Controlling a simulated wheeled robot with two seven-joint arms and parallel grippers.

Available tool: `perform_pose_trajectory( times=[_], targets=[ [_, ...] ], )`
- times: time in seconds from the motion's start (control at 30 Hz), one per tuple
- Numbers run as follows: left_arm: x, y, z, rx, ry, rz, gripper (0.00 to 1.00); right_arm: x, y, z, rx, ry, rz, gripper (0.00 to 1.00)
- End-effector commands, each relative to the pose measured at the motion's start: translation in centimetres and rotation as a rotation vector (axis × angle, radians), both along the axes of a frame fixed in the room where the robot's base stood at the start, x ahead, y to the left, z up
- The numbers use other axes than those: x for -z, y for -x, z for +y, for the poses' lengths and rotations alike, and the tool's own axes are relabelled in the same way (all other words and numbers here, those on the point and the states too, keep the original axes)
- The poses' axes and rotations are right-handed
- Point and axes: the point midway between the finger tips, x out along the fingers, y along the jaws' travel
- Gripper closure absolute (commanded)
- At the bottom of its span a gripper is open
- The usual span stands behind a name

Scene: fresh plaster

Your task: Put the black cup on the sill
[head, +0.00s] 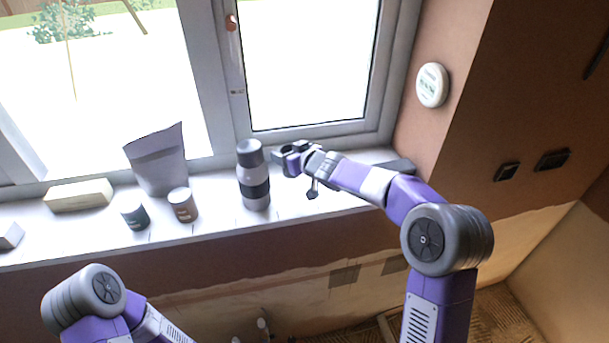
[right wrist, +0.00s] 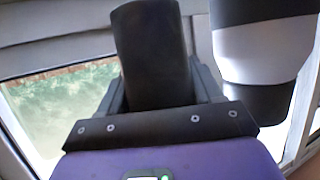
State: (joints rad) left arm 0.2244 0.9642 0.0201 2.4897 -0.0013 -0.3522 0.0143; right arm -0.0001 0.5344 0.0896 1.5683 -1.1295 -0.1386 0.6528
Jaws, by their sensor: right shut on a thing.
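My right gripper (head: 287,158) is over the right part of the white window sill (head: 95,233), just right of a tall flask. It is shut on the black cup (right wrist: 152,52), which shows as a dark cylinder between the fingers in the right wrist view. In the head view the cup is small and mostly merged with the dark fingers, so I cannot tell whether its base touches the sill. My left arm shows at the lower left of the head view, but its gripper is not in view.
The black-and-white flask (head: 253,174) stands close beside the gripper and also shows in the right wrist view (right wrist: 262,45). Further left on the sill are a brown-labelled tub (head: 183,205), a dark tub (head: 135,217), a grey bag (head: 158,160) and a beige block (head: 79,196).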

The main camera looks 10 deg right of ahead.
Motion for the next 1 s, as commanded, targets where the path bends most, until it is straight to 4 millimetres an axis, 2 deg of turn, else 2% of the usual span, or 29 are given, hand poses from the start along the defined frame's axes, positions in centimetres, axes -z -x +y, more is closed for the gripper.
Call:
perform_pose_trajectory(
  times=[0.03, 0.1, 0.37, 0.6, 1.0],
  targets=[
    [1.3, 0.1, 0.0, 0.000, 0.000, 0.002, 1.00, 1.5, 0.0, 0.1, -0.003, 0.001, 0.000, 0.66],
    [2.2, 0.1, 0.0, 0.000, 0.000, 0.002, 1.00, 2.8, 0.1, 0.2, -0.002, 0.001, 0.001, 0.66],
    [3.6, 0.1, 0.0, 0.000, 0.000, 0.002, 1.00, 5.1, 0.1, 0.2, -0.003, -0.001, 0.000, 0.66],
    [5.3, 0.1, 0.0, 0.000, 0.000, 0.002, 1.00, 8.3, 0.1, 0.1, -0.002, -0.001, 0.000, 0.66],
    [5.5, 0.1, 0.0, 0.000, 0.000, 0.001, 1.00, 8.7, 0.1, 0.1, -0.002, -0.001, -0.001, 0.66]
  ],
)
